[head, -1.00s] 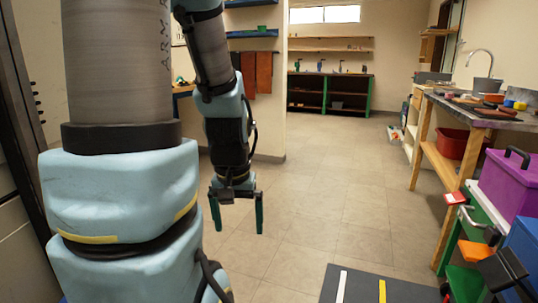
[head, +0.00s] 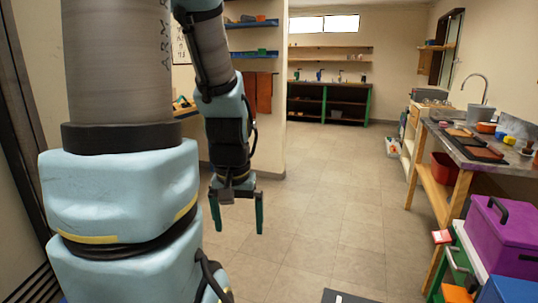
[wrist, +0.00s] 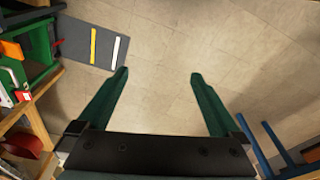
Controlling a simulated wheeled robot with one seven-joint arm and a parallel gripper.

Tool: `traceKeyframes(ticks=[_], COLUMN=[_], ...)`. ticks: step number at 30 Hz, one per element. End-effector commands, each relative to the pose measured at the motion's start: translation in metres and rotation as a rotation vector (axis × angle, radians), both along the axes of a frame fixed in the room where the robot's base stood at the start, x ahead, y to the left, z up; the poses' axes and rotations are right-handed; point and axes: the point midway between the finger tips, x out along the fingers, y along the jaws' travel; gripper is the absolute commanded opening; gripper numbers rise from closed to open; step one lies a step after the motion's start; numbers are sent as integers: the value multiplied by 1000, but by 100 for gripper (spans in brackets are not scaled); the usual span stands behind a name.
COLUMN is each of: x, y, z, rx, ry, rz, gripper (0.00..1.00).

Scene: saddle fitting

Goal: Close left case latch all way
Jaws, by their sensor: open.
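A purple case (head: 503,238) with a black handle stands low at the right edge of the head view, partly cut off. I cannot make out a left latch on it. My gripper (head: 238,228) hangs open and empty above the floor, left of centre in the head view and well away from the case. In the wrist view my gripper (wrist: 159,75) shows two green fingers spread apart with only floor tiles between them. The purple case does not show clearly in the wrist view.
A wooden workbench (head: 490,150) with a sink and tools runs along the right. A green cart (wrist: 38,75) and a dark striped mat (wrist: 92,42) are at the wrist view's left. Blue legs (wrist: 280,150) stand at its right. The middle floor is open.

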Motion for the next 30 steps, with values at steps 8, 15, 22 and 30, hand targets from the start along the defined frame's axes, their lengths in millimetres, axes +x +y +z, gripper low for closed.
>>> traceKeyframes(ticks=[8, 15, 22, 30], x=[0, 0, -6, -25], y=[0, -10, -78, -199], z=[-1, -15, -88, -176], rx=[0, -23, -170, -385], ry=[0, 28, 212, 536], rz=[0, 27, 208, 516], gripper=[76, 49, 24, 0])
